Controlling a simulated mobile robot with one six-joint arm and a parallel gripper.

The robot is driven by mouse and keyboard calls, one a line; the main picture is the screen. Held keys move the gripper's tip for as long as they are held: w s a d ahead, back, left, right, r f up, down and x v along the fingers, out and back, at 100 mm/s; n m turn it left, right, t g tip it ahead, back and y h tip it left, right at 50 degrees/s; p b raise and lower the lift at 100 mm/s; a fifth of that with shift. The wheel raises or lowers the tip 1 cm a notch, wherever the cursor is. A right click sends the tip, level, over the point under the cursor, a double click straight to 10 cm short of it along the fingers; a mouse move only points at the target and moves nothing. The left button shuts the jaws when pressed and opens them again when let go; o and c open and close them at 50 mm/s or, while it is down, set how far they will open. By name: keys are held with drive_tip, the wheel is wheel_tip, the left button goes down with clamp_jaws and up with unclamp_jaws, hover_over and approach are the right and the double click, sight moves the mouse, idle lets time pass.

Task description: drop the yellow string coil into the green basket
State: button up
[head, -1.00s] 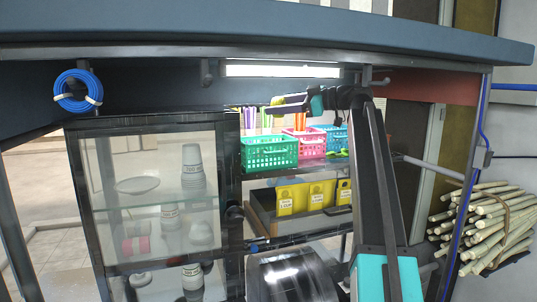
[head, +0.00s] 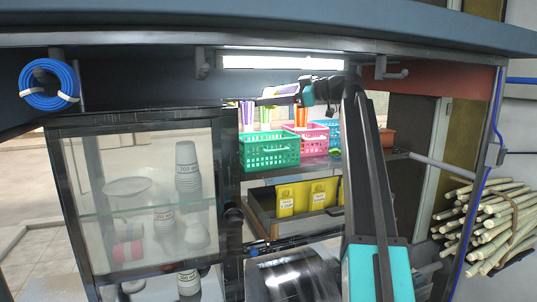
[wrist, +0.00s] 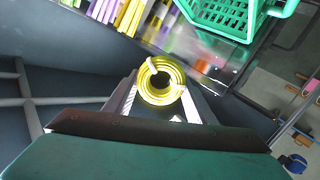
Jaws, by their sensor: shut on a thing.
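The yellow string coil (wrist: 161,80) is a ring with pale ties, held between the fingers of my gripper (wrist: 162,100) in the wrist view. In the head view my gripper (head: 268,98) is raised at the height of the cups, above the green basket (head: 268,158); the coil is not clear there. The green basket stands on the shelf at the left end of the row, and also shows at the top right of the wrist view (wrist: 213,22). The coil is outside the basket and apart from it in that view.
A pink basket (head: 310,144) and a blue basket (head: 335,128) stand right of the green one. Tall coloured cups (head: 247,115) rise behind. A glass cabinet (head: 140,200) is at left, blue hose (head: 49,85) hangs above it. Sugarcane stalks (head: 490,225) are at right.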

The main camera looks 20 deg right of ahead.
drive_tip(key=shift+d+f, duration=0.1)
drive_tip(key=shift+f+p, duration=0.7)
drive_tip(key=shift+f, duration=2.25)
drive_tip(key=o, duration=1.1)
drive_tip(key=shift+s+d, duration=0.1)
drive_tip(key=shift+d, duration=0.05)
drive_tip(key=b+v, duration=0.6)
drive_tip(key=v, duration=0.7)
drive_tip(key=shift+s+d+r, duration=0.1)
drive_tip(key=shift+s+d, duration=0.05)
drive_tip(key=shift+s, duration=0.05)
